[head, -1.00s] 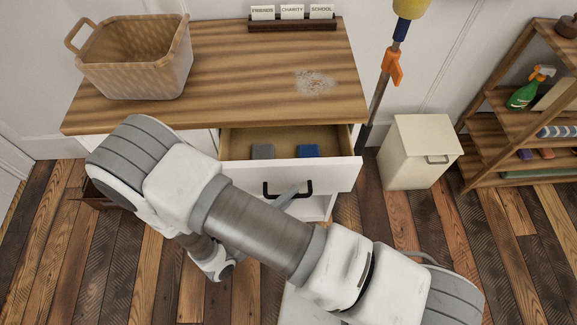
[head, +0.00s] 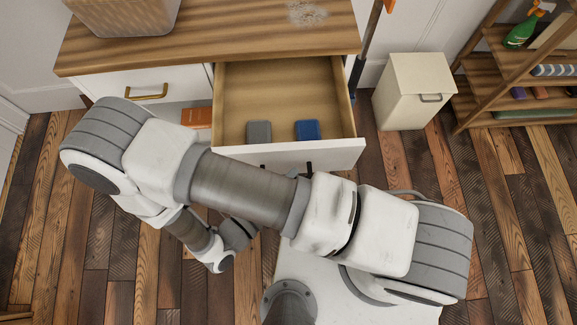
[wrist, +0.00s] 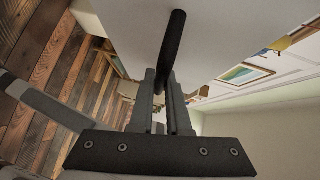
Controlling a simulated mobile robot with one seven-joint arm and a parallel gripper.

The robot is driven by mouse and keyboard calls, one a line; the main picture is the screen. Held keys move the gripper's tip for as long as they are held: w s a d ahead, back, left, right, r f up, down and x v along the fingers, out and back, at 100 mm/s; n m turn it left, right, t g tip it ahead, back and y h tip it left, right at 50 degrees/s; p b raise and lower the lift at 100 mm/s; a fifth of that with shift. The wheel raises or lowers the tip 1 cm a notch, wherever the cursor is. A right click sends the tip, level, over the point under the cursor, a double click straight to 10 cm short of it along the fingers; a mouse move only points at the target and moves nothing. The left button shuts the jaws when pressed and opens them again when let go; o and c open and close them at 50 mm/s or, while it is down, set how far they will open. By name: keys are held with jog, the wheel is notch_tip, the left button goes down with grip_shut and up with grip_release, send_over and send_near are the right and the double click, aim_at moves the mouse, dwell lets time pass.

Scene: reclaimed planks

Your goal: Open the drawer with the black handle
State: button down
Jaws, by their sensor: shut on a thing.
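The drawer (head: 340,151) under the right part of the wooden top is pulled well out, showing its wooden inside. A grey block (head: 259,131) and a blue block (head: 307,130) lie in it near the front. Its black handle (wrist: 173,42) crosses the wrist view; only a small part of it shows in the head view (head: 309,168). My gripper (wrist: 166,88) is shut on the black handle. In the head view my arm hides the gripper and part of the drawer front.
A closed drawer with a brass handle (head: 148,91) is to the left, above an open shelf with an orange item (head: 197,117). A basket (head: 125,12) stands on the wooden top (head: 215,35). A cream bin (head: 412,92) and shelf rack (head: 500,72) are to the right.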

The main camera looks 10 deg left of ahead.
jog(key=c, duration=0.9)
grip_release()
jog(key=p+v, duration=0.1)
jog(key=v, duration=1.6)
jog(key=shift+s+a, duration=0.15)
jog(key=shift+a, duration=0.05)
jog(key=shift+r, duration=0.1)
